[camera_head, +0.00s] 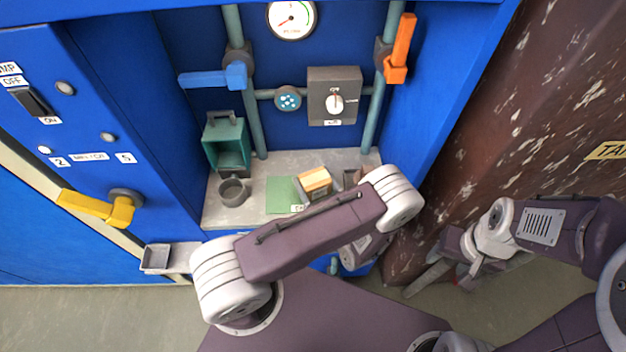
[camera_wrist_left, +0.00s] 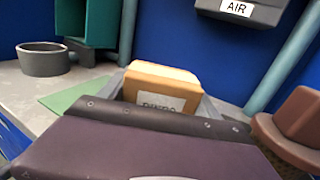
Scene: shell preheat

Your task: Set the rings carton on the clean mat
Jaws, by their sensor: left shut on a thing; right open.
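The rings carton (camera_head: 315,180), a tan box with a pale label, is at the bench just right of the green mat (camera_head: 281,193). In the left wrist view the carton (camera_wrist_left: 160,84) sits between the grey fingers of my left gripper (camera_wrist_left: 163,90), which is shut on it. The mat (camera_wrist_left: 75,103) lies to the carton's left there. I cannot tell whether the carton touches the bench or the mat. In the head view my left arm hides most of that gripper. My right gripper (camera_head: 446,279) is open and empty, low at the right, away from the bench.
A grey round cup (camera_head: 234,191) and a teal open bin (camera_head: 226,145) stand left of the mat. Pipes and a gauge (camera_head: 291,18) are behind.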

